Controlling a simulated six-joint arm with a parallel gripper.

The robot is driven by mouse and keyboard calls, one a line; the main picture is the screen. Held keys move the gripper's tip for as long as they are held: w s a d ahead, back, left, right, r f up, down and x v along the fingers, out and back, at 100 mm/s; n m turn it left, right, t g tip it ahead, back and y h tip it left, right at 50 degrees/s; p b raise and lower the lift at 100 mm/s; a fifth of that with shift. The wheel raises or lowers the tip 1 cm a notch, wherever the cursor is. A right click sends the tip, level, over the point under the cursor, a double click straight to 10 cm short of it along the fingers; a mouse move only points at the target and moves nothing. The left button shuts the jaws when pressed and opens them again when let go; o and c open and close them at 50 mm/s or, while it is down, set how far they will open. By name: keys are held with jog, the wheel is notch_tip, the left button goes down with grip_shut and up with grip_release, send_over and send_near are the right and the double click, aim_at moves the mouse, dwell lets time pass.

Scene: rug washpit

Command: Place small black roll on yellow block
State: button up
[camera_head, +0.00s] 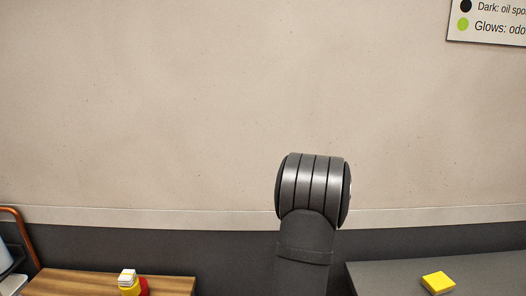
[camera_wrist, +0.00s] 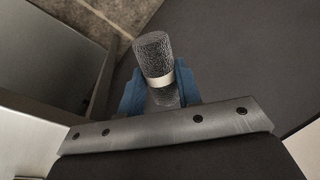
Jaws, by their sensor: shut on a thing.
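In the wrist view my gripper (camera_wrist: 160,90) is shut on the small black roll (camera_wrist: 154,55), with a blue finger on each side of it. The roll is dark and textured, with a pale silvery band near the fingers, and its far end sticks out beyond them. The yellow block (camera_head: 438,283) lies flat on a dark grey surface at the lower right of the head view. Its top looks bare. My gripper and the roll do not show in the head view, so their distance from the block cannot be told.
A wooden top (camera_head: 70,284) at the lower left carries a small yellow, red and white item (camera_head: 129,283). An orange tubular frame (camera_head: 22,238) stands at the far left. The dark grey surface (camera_head: 385,276) around the block is clear where visible. A sign (camera_head: 490,22) hangs on the wall.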

jog(key=a+f+n+g, duration=0.1)
jog(key=a+n, duration=0.5)
jog(key=a, duration=0.6)
jog(key=shift+s+a+f+n+y, duration=0.3)
jog(key=shift+s+f, duration=0.15)
jog(key=shift+f, duration=0.1)
